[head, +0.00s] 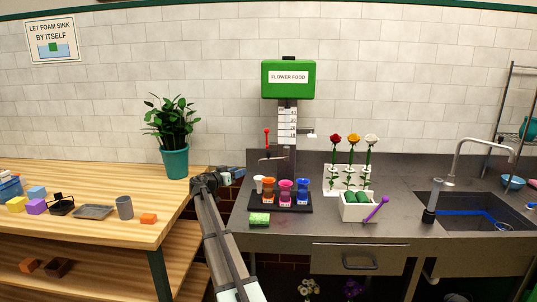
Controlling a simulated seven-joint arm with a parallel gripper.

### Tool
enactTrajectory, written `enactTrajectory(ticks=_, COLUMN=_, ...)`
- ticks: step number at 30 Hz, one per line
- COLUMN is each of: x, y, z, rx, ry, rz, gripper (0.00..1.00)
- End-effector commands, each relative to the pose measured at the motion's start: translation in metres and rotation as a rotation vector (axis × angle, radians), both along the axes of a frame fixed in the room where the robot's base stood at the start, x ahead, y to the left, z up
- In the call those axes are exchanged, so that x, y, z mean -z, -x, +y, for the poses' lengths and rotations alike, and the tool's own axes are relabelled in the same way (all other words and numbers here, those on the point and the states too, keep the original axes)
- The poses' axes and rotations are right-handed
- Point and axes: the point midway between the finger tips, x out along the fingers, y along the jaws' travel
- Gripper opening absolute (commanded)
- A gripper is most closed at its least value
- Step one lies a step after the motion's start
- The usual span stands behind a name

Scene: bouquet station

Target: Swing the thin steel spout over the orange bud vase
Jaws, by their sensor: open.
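The thin steel spout (269,158) sticks out to the left from the lower part of the flower food dispenser (288,78). A red-knobbed lever (267,138) stands just above it. The orange bud vase (269,186) stands upright on a dark tray (294,208), below the spout in the picture; whether the spout's tip is right over it I cannot tell. A pink vase (286,187) and a blue vase (302,187) stand to its right. My gripper (239,173) is open, left of the spout and apart from it. Its fingers are small and hard to make out.
A white cup (258,183) stands left of the orange vase. A white box (357,207) with green rolls and a flower rack (348,178) stand to the right.

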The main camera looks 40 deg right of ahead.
Motion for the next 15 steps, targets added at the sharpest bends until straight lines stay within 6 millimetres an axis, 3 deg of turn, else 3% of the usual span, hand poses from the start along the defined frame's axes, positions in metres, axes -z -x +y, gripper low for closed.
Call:
enactTrajectory(ticks=1, x=-0.014, y=-0.008, z=-0.016, rx=0.052, ry=0.011, rz=-0.041, gripper=0.43)
enactTrajectory(ticks=6, x=-0.040, y=-0.005, z=-0.037, rx=0.166, ry=0.037, rz=-0.140, gripper=0.43)
enactTrajectory(ticks=15, x=-0.046, y=-0.002, z=-0.062, rx=0.196, ry=0.046, rz=-0.165, gripper=0.43)
